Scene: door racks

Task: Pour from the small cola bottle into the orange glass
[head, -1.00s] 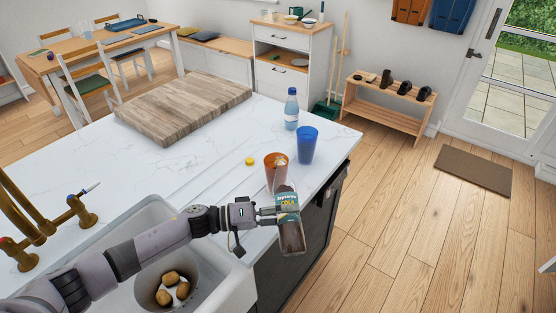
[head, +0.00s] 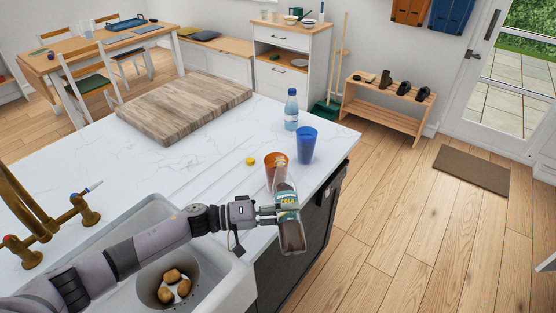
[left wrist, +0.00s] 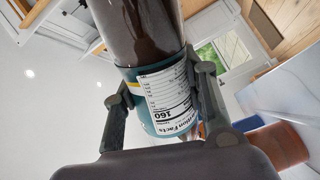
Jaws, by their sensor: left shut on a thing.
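My left gripper (head: 266,214) is shut on the small cola bottle (head: 292,236), around its labelled part. The bottle is tilted, with its dark-filled base low towards me and its neck end up by the orange glass. In the left wrist view the bottle (left wrist: 145,30) shows its label between the two fingers (left wrist: 165,105). The orange glass (head: 270,163) stands upright on the counter just behind the bottle, which covers its lower part. It also shows in the left wrist view (left wrist: 275,145). I cannot tell whether bottle and glass touch. My right gripper is out of view.
A blue glass (head: 307,146) and a blue water bottle (head: 291,110) stand behind the orange glass. A yellow cap (head: 250,161) lies on the white counter (head: 95,155). A wooden board (head: 180,108) lies further back. The sink (head: 238,292) is below my left arm.

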